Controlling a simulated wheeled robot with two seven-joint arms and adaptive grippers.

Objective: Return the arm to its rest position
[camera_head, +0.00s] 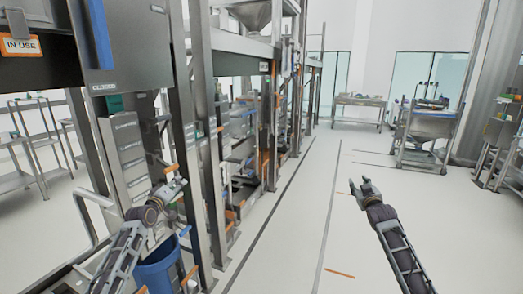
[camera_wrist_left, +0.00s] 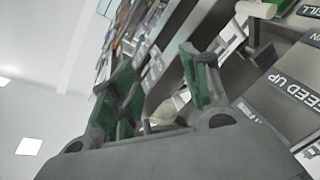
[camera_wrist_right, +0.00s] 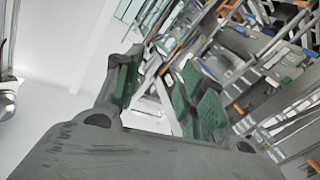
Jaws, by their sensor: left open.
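My left arm comes in from the lower left, and its gripper (camera_head: 174,180) is raised beside the grey machine cabinet. In the left wrist view its two green-padded fingers (camera_wrist_left: 157,65) stand apart with nothing between them, and a labelled panel (camera_wrist_left: 282,88) is close on the right. My right arm reaches forward over the open floor, with its gripper (camera_head: 359,184) clear of everything. In the right wrist view its green-padded fingers (camera_wrist_right: 163,75) stand apart and hold nothing.
A blue bin (camera_head: 160,276) stands below my left forearm. Steel posts (camera_head: 207,130) and the cabinet (camera_head: 125,150) rise close to the left gripper. A hopper cart (camera_head: 423,135) and tables (camera_head: 358,103) are farther back. The floor around the right arm is clear.

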